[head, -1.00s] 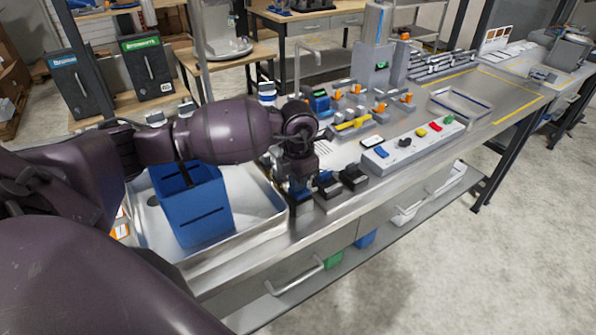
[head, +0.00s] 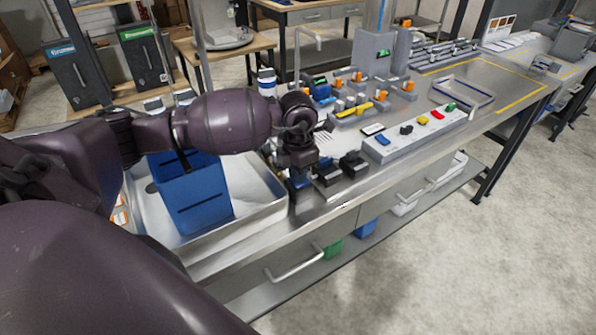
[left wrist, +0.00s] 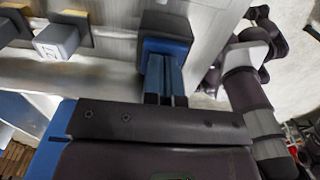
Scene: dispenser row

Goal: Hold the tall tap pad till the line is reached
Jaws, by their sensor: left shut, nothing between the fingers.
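My left gripper (head: 299,186) points down over the front edge of the steel bench, right of the white tray. Its fingers are shut with nothing between them; they show in the left wrist view (left wrist: 166,80) in front of a dark block with a blue face (left wrist: 165,38). I cannot tell whether that block is the tall tap pad, nor whether the fingertips press it. Two black pads (head: 328,173) (head: 353,163) stand just right of the gripper. A tall steel tap (head: 308,35) rises behind. No fill line can be made out. My right gripper is not recognisable.
A blue bin (head: 196,205) stands in the white tray (head: 262,208) left of the gripper. The floor in front is clear.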

